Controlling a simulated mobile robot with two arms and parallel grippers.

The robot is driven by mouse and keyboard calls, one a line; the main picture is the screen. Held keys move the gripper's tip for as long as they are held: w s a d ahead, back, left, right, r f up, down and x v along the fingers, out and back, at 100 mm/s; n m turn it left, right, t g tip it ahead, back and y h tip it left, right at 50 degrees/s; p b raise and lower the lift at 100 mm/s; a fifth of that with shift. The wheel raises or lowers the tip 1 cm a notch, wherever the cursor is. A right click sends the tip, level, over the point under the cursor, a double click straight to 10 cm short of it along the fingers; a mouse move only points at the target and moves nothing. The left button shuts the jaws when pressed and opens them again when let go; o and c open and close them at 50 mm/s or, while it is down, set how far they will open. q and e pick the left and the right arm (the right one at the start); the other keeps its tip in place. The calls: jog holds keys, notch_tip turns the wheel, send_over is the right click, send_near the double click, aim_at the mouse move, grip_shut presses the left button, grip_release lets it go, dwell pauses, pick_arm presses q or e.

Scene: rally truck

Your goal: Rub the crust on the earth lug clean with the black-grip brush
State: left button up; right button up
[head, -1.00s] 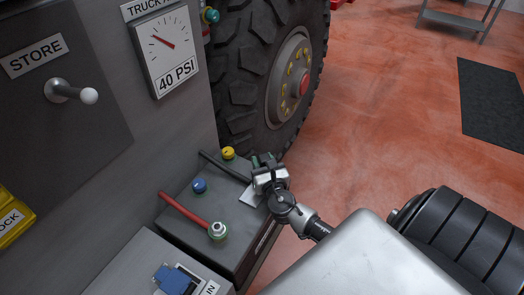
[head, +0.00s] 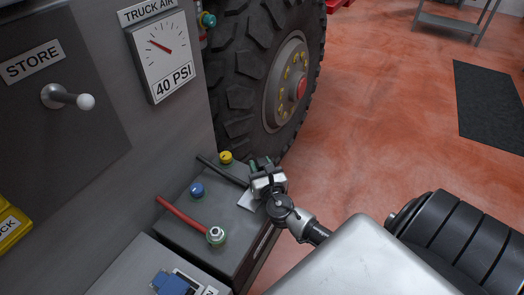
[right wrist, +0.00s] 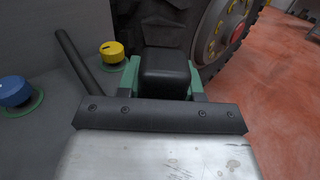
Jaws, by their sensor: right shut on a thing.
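My right gripper (head: 262,166) is over the far right corner of the dark battery box (head: 213,254), its green fingers pointing away from me. In the right wrist view the gripper (right wrist: 164,75) is shut on a black block, which looks like the grip of the brush (right wrist: 165,72). The bristles are hidden. A black cable (head: 222,171) runs along the box top toward the gripper. The earth lug and its crust cannot be made out, so I cannot tell whether the brush touches them. My left gripper is not in view.
A red cable (head: 182,216) ends in a lug with a green ring (head: 216,236) on the box. A blue cap (head: 197,190) and a yellow cap (head: 226,157) stand nearby. A large tyre (head: 240,85) is behind.

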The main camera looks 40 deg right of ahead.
jog(key=shift+s+a, duration=0.1)
jog(key=shift+a, duration=0.15)
jog(key=shift+d, duration=0.15)
jog(key=shift+w+d, duration=0.4)
jog(key=shift+d, duration=0.35)
jog(key=shift+a, duration=0.2)
jog(key=shift+s+a, duration=0.4)
jog(key=shift+a, duration=0.25)
jog(key=shift+r+p, duration=0.7)
jog(key=shift+p, duration=0.05)
